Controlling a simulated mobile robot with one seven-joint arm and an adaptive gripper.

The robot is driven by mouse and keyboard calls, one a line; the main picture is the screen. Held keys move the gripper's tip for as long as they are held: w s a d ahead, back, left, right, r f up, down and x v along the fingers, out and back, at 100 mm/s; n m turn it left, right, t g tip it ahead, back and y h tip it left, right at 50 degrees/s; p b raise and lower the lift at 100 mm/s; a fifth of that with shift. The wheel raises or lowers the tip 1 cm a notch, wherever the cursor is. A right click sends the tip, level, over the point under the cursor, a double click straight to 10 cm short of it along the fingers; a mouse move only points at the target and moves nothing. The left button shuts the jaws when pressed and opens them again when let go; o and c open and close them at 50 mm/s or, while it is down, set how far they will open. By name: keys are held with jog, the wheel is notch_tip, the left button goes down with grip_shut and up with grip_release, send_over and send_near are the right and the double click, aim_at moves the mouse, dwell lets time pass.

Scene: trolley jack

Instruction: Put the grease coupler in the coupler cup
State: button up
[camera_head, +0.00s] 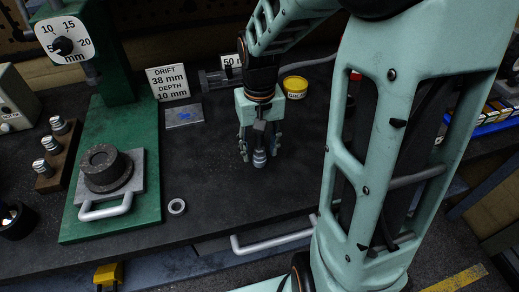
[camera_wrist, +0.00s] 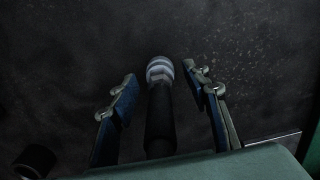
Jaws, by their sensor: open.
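The grease coupler appears to be the dark shaft with a ringed silver end (camera_head: 259,158) at my gripper, over the dark bench. In the wrist view the coupler (camera_wrist: 160,72) lies between the two fingers, its dark shaft running back toward the palm. My gripper (camera_head: 258,148) points down and is open; it also shows in the wrist view (camera_wrist: 162,88). Dark gaps show on both sides of the coupler, between it and the fingers. I cannot tell whether the coupler's end touches the bench. I cannot identify the coupler cup for certain.
A green press base (camera_head: 110,225) with a dark round block (camera_head: 105,168) stands left. A pale ring (camera_head: 177,206) lies beside it. A yellow grease tin (camera_head: 295,88) stands behind my gripper. A dark cylinder (camera_wrist: 35,160) shows at the wrist view's lower left. Bench in front is clear.

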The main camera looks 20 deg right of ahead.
notch_tip(320, 180, up, 10)
jog(key=shift+r+p, duration=0.1)
jog(key=shift+p, duration=0.25)
jog(key=shift+r, duration=0.5)
jog(key=shift+c, duration=1.1)
jog(key=r+n, duration=0.1)
jog(key=n, duration=0.1)
jog(key=r+n+p, duration=0.1)
jog(key=n, duration=0.2)
jog(key=r+n+p, duration=0.1)
jog(key=n, duration=0.2)
jog(key=shift+r, duration=0.3)
jog(key=n, duration=0.1)
jog(key=r+n+p, duration=0.1)
jog(key=n, duration=0.2)
jog(key=shift+r, duration=0.3)
jog(key=n, duration=0.2)
jog(key=r+n+p, duration=0.1)
jog(key=n, duration=0.2)
jog(key=shift+r+n, duration=0.3)
jog(key=shift+r, duration=0.1)
notch_tip(320, 180, down, 11)
jog(key=shift+r+p, duration=0.1)
jog(key=shift+p, duration=0.2)
grip_shut()
